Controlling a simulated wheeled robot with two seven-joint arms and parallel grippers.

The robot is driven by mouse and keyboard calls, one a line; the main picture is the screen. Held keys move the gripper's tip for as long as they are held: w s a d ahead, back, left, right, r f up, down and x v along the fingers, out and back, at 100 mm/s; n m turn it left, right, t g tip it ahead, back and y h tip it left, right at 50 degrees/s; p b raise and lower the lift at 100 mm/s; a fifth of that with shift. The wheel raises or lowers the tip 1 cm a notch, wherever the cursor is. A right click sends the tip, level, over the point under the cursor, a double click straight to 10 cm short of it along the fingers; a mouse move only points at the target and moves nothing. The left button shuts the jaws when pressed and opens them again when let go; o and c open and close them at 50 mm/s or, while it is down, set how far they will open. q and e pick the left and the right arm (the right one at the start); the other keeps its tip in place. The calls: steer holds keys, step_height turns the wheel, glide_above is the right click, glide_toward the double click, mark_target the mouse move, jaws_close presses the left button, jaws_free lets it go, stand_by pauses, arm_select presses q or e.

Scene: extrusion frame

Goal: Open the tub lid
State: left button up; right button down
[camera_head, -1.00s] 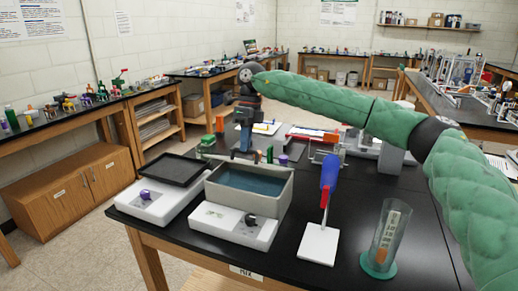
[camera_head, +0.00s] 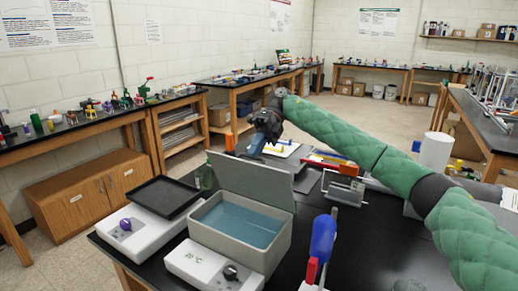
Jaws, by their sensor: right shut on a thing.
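The tub (camera_head: 216,242) is a grey box on the black table, with a blue inside that I can see from above. Its grey lid (camera_head: 250,184) stands up along the tub's back edge, clear of the opening. My right gripper (camera_head: 256,148) is just behind and above the lid's top edge. It is shut, and its fingertips are close to that edge. The small contact area is hard to make out. My left gripper is not in view.
A white box with a purple knob (camera_head: 125,226) and a black tray (camera_head: 158,197) are left of the tub. A white box with a black knob (camera_head: 215,268) is in front. A blue-handled tool (camera_head: 323,238) stands at right. Bare tabletop (camera_head: 370,240) lies further right.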

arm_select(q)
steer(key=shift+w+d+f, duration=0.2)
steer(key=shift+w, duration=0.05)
arm_select(e)
steer(key=shift+w+d+f, duration=0.1)
steer(key=shift+w+d, duration=0.05)
steer(key=shift+w, duration=0.1)
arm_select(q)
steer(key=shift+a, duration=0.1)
arm_select(e)
steer(key=c, duration=1.5)
jaws_free()
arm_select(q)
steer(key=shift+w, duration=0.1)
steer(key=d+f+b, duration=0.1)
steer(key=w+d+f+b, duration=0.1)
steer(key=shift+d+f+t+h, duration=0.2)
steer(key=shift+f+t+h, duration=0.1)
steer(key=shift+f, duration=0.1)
arm_select(e)
steer(key=v, duration=0.7)
steer(key=shift+w+d, duration=0.2)
steer(key=shift+w, duration=0.15)
